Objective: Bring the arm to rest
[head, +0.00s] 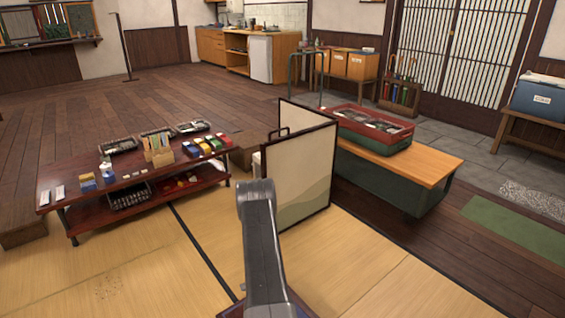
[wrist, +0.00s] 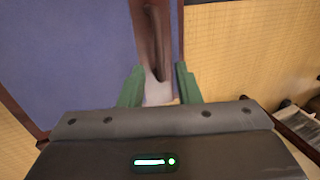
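My arm (head: 262,245) rises from the bottom middle of the head view, bent at its top; my gripper is hidden there. In the wrist view my gripper (wrist: 160,88) has its two green fingers apart. A long brown thing with a pale end (wrist: 153,40) shows in line with the gap between them. I cannot tell its distance, and no finger is clearly pressed on it. Beneath are a blue surface with a dark border (wrist: 70,50) and straw-coloured tatami (wrist: 245,50).
A low dark table (head: 130,185) with boxes and trays stands to the left. A pale folding screen (head: 300,185) stands close beyond my arm. Behind it, a bench (head: 425,165) bears a red crate (head: 372,138). Open tatami (head: 120,275) lies at the front left.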

